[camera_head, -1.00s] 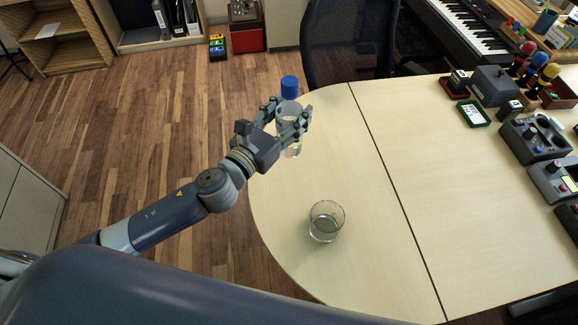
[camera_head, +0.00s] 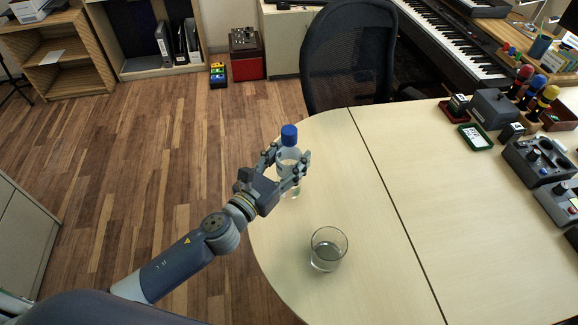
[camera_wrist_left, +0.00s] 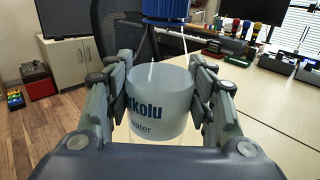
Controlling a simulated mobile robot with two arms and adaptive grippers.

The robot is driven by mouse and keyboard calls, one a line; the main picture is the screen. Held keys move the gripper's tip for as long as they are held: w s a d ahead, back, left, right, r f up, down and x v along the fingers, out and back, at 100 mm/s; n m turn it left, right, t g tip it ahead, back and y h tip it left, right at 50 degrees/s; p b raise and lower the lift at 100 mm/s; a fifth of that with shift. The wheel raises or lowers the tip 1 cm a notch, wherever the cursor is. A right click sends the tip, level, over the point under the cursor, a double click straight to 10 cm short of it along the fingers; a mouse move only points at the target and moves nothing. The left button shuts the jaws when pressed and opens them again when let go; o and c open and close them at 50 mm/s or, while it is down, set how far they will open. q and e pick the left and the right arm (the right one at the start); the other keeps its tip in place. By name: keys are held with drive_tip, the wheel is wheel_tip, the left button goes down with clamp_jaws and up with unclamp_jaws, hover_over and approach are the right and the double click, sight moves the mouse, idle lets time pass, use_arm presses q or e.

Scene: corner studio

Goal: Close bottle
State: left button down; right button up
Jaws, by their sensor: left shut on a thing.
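A clear bottle (camera_head: 289,154) with a pale label stands upright at the table's rounded left edge. It also shows in the left wrist view (camera_wrist_left: 160,105), with blue lettering on the label. A blue cap (camera_head: 289,134) is at its top and also shows in the left wrist view (camera_wrist_left: 167,9), cut by the frame's upper edge. I cannot tell whether the cap is tight. My left gripper (camera_head: 288,166) is shut on the bottle at the label, one finger on each side, below the cap. The bottle's base is partly hidden by the gripper. My right gripper is not in view.
An empty-looking drinking glass (camera_head: 327,250) stands on the table (camera_head: 380,260), nearer to me than the bottle. A black mesh chair (camera_head: 348,55) is behind the table's far edge. Control boxes (camera_head: 537,160) line the right side. The table's middle is clear.

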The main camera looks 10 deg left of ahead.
sight(283, 174)
use_arm(q)
wheel_tip(283, 174, down, 3)
drive_tip(key=shift+r+b, duration=0.1)
drive_tip(key=shift+b, duration=0.5)
drive_tip(key=shift+f, duration=0.25)
drive_tip(key=c, duration=0.7)
unclamp_jaws()
drive_tip(key=shift+r, duration=0.15)
